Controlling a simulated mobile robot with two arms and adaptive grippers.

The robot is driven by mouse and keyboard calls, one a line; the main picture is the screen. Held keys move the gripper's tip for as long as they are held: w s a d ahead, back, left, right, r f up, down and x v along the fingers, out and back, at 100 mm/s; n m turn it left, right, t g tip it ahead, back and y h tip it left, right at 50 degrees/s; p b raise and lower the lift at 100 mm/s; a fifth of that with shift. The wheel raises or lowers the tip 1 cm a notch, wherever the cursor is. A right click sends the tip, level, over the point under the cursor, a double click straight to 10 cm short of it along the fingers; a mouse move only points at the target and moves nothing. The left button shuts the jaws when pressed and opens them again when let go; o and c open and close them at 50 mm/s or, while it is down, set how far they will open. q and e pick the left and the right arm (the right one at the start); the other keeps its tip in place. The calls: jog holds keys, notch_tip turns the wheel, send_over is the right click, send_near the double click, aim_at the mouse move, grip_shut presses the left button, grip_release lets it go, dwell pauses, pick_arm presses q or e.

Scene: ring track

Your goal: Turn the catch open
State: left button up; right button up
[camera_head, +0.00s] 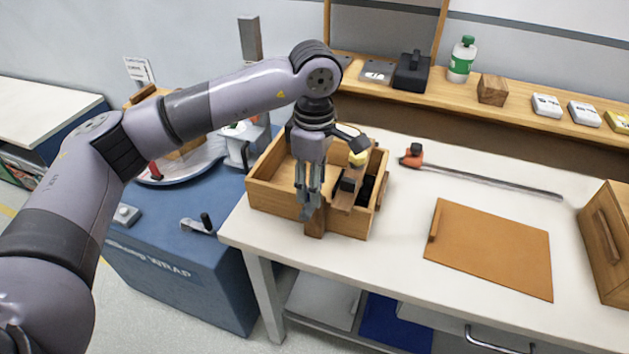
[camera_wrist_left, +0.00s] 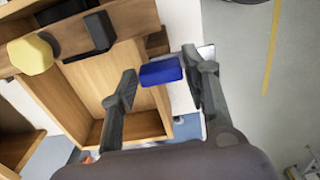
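An open wooden box (camera_head: 263,192) stands at the near left corner of the white table. My left gripper (camera_head: 309,211) points down over the box's near wall. In the left wrist view, its fingers (camera_wrist_left: 160,72) are apart, one on each side of a small blue block (camera_wrist_left: 161,71) at the box's edge. The block looks like the catch's grip, but I cannot tell whether the fingers touch it. In the head view, the gripper hides the block. A wooden upright piece (camera_head: 315,226) shows below the fingertips at the near wall. My right gripper is out of view.
A yellow knob (camera_wrist_left: 30,55) and a black block (camera_wrist_left: 97,32) are on the box beside the gripper. An orange-headed clamp (camera_head: 413,155) and a brown board (camera_head: 490,247) lie to the right. A blue cart (camera_head: 180,265) stands at left.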

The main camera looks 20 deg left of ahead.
pick_arm(q)
jog(key=shift+o, duration=1.3)
notch_tip(320, 180, up, 12)
jog(key=shift+s+f, duration=0.1)
